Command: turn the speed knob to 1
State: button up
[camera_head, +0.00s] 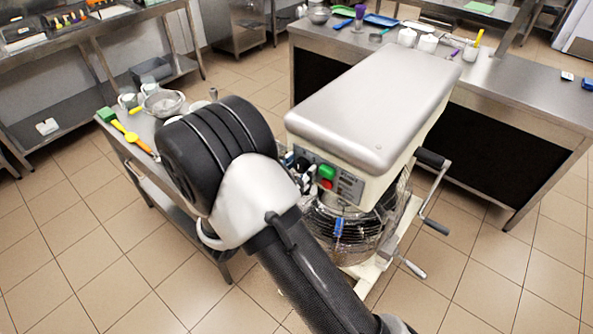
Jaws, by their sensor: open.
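The planetary mixer (375,100) stands in the middle, with a brushed metal top cover and a cream body. Its control panel (348,184) faces me at the front left and carries a green button (327,171) and a red button (326,184). I cannot make out the speed knob; the left part of the panel is hidden. My gripper (295,163) shows only as small dark parts just past my arm, close to the panel's left end. It is open, and nothing shows held in it. Whether it touches the panel or the knob cannot be told.
The mixer's wire guard (345,225) sits below the panel, and levers (435,205) stick out at its right. A small steel table (142,140) with a sieve (163,103) stands at left. A long steel counter (510,95) stands behind. Tiled floor is open at left.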

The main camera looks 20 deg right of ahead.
jog(key=c, duration=0.9)
jog(key=n+p, duration=0.3)
jog(key=p, duration=0.1)
jog(key=shift+r+n, duration=0.15)
jog(key=shift+n, duration=0.15)
jog(key=n+p, duration=0.3)
jog(key=n, duration=0.2)
jog(key=shift+s, duration=0.1)
jog(key=shift+n+p, duration=0.3)
jog(key=o, duration=0.9)
